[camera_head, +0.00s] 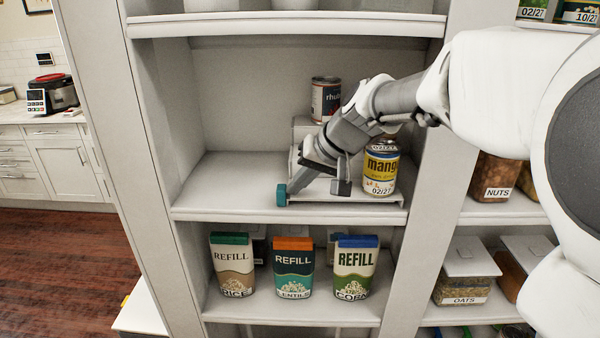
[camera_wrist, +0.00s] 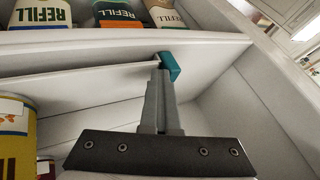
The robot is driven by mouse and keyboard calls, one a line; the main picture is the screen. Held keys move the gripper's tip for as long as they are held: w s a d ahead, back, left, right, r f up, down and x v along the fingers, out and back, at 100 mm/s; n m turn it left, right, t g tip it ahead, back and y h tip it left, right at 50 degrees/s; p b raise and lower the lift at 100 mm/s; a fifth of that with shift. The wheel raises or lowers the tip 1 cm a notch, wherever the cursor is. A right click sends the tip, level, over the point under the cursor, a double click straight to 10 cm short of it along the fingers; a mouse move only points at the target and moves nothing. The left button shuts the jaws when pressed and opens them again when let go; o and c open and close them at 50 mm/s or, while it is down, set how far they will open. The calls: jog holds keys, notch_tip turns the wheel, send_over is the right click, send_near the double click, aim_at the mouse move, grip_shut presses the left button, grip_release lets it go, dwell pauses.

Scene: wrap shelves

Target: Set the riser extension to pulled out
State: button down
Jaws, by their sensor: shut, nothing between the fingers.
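A white stepped riser (camera_head: 305,128) stands on the middle shelf. Its low front part, a thin white board (camera_head: 346,200), reaches close to the shelf's front edge. A teal tab (camera_head: 282,195) is at that board's left end; it also shows in the wrist view (camera_wrist: 169,66). My gripper (camera_head: 292,185) is shut and empty, reaching down over the riser's left side. Its fingertips (camera_wrist: 161,72) are right at the teal tab; I cannot tell whether they touch it. My arm hides much of the riser's middle.
A yellow mango can (camera_head: 380,170) stands on the riser's front right, close to my gripper. A dark-labelled can (camera_head: 324,98) stands on the raised back step. The shelf (camera_head: 230,185) is clear to the left. Refill packs (camera_head: 292,268) fill the shelf below.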

jog(key=a+p, duration=0.3)
jog(key=a, duration=1.2)
jog(key=shift+w+a, duration=0.2)
jog(key=shift+r, duration=0.1)
